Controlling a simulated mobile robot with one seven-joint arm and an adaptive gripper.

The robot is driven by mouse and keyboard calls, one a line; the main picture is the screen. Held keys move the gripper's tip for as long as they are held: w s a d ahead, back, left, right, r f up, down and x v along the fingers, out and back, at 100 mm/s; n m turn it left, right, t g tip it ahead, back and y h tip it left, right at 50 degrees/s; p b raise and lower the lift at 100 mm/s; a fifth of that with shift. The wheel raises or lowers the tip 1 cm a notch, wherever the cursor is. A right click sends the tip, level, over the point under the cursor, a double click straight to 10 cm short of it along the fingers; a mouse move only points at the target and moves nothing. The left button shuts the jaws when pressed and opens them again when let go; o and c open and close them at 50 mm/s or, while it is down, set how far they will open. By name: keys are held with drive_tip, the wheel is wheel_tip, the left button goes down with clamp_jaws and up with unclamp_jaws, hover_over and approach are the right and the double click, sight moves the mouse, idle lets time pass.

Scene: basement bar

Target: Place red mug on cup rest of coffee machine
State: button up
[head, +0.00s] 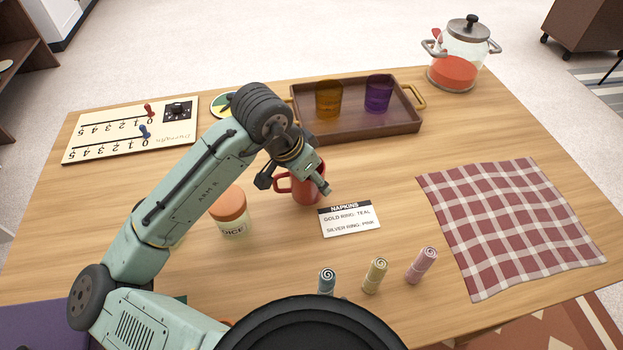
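The red mug (304,190) stands upright on the wooden table near its middle, with its handle toward the left. My gripper (294,185) is above and around the mug, partly covering its rim. The fingers are spread wide, one to the left near the handle and one at the mug's right side. I cannot tell whether either finger touches the mug. The coffee machine and its cup rest are not in view.
A brown tray (395,124) with amber and purple glasses stands behind the mug. An orange-lidded jar (231,222) is left, a napkin card (350,220) right. Several rolled napkins (375,275) stand in front. A checked cloth (515,225) lies right; a glass pot (458,60) stands behind.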

wheel_tip(320, 180, down, 2)
drive_tip(key=o, duration=1.4)
drive_tip(key=shift+o, duration=0.2)
